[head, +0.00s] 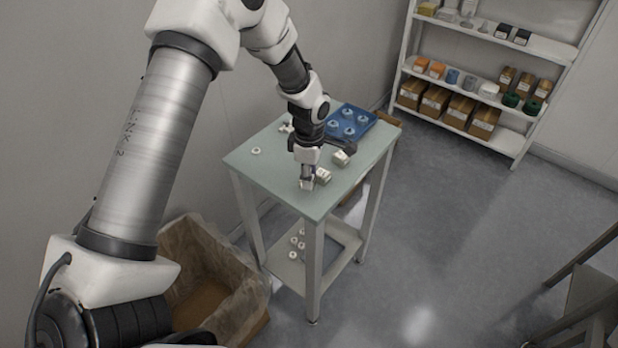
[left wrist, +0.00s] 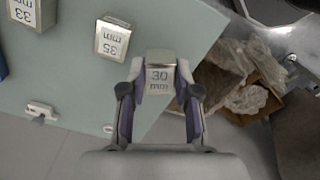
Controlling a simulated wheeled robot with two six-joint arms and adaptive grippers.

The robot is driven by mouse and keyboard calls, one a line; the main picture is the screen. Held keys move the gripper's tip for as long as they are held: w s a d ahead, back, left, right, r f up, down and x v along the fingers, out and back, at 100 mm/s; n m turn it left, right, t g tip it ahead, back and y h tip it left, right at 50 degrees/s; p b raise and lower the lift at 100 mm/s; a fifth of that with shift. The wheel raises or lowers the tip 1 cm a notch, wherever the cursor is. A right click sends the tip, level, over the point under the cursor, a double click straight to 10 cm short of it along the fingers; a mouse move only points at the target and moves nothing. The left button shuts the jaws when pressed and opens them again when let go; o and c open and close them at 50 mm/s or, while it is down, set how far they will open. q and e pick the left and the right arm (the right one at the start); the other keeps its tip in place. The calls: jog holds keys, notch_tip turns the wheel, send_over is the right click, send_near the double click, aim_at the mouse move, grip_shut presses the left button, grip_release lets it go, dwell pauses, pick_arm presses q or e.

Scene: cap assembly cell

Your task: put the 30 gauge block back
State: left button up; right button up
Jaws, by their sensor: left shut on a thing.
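My left gripper (head: 307,178) points down over the near part of the pale green table (head: 262,172). In the left wrist view the left gripper (left wrist: 160,92) is shut on the 30 gauge block (left wrist: 160,76), a metal block with "30 mm" on its face. The block (head: 306,185) shows small under the fingers in the head view; I cannot tell whether it touches the tabletop. The 35 gauge block (left wrist: 113,40) stands beside it, and the 33 gauge block (left wrist: 23,11) is farther left, cut by the frame edge. My right gripper is not in view.
A blue tray (head: 369,133) with several pale round parts sits at the table's back. A white ring (head: 256,151) lies at the left of the tabletop. A lined carton (head: 235,285) stands on the floor at left. A stocked shelf (head: 545,47) is at back right.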

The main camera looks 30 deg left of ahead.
pick_arm(q)
notch_tip(320, 180, down, 2)
jog(key=shift+s+f+p, duration=0.15)
jog(key=shift+f+p, duration=0.1)
jog(key=shift+p, duration=0.05)
jog(key=shift+f, duration=0.2)
jog(key=o, duration=0.7)
notch_tip(320, 180, up, 12)
jog(key=shift+r+b, duration=0.1)
jog(key=shift+b, duration=1.15)
